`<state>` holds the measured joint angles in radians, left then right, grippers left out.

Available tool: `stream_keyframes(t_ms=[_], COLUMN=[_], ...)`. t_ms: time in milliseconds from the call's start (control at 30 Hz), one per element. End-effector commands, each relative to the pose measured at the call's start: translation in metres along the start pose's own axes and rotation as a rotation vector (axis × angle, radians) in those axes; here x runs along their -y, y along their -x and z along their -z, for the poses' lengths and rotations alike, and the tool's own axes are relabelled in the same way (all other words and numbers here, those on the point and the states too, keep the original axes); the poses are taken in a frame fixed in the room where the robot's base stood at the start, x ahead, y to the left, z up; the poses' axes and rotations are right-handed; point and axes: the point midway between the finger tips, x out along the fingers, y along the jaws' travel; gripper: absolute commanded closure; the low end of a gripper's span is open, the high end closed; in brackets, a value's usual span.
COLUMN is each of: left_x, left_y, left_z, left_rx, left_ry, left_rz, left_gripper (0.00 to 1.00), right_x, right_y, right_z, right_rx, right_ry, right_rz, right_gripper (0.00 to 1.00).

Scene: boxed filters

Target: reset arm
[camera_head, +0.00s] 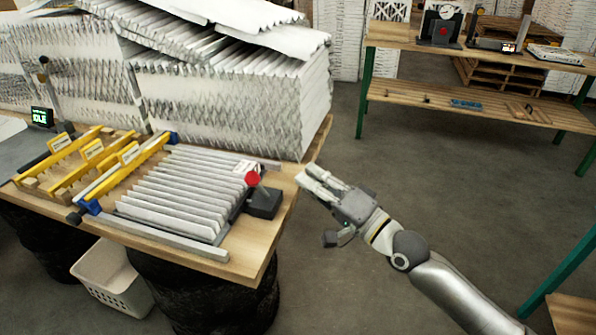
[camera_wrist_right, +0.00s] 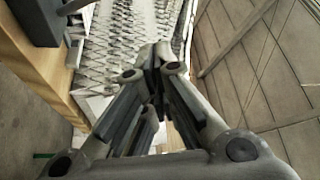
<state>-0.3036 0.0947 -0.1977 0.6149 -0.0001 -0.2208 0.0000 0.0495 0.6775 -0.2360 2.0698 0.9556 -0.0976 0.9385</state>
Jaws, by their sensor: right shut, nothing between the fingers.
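My right gripper (camera_head: 312,178) comes in from the lower right in the head view. It is by the right edge of the wooden worktable (camera_head: 262,255), next to the table's corner area. In the right wrist view its fingers (camera_wrist_right: 156,62) meet at the tips, with nothing seen between them. The pleated filter stack (camera_wrist_right: 130,30) shows behind the fingertips there. My left gripper is not in the head view.
Large filter stacks (camera_head: 240,105) stand behind. A white basket (camera_head: 112,278) is below. Open floor lies right, before a green-legged bench (camera_head: 480,108).

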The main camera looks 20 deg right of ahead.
Motion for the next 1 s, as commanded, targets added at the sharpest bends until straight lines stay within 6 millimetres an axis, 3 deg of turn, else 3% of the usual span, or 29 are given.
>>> stream_keyframes(t_ms=[333,733,867,967,1000], left_x=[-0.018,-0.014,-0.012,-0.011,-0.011], left_y=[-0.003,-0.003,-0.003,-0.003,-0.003], left_z=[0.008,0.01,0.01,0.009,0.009], left_rx=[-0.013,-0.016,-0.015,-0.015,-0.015], left_ry=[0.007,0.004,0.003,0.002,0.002], left_rz=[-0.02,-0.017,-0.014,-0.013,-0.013], left_gripper=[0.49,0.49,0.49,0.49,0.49], right_x=[0.001,-0.003,-0.041,-0.102,-0.131], right_y=[0.012,0.011,0.014,0.024,0.031], right_z=[0.0,0.0,0.004,0.005,0.004], right_rx=[0.0,-0.002,-0.025,-0.048,-0.052], right_ry=[0.0,0.004,0.044,0.114,0.15], right_rz=[0.002,-0.005,-0.076,-0.192,-0.249], right_gripper=[1.0,1.0,1.0,1.0,1.0])
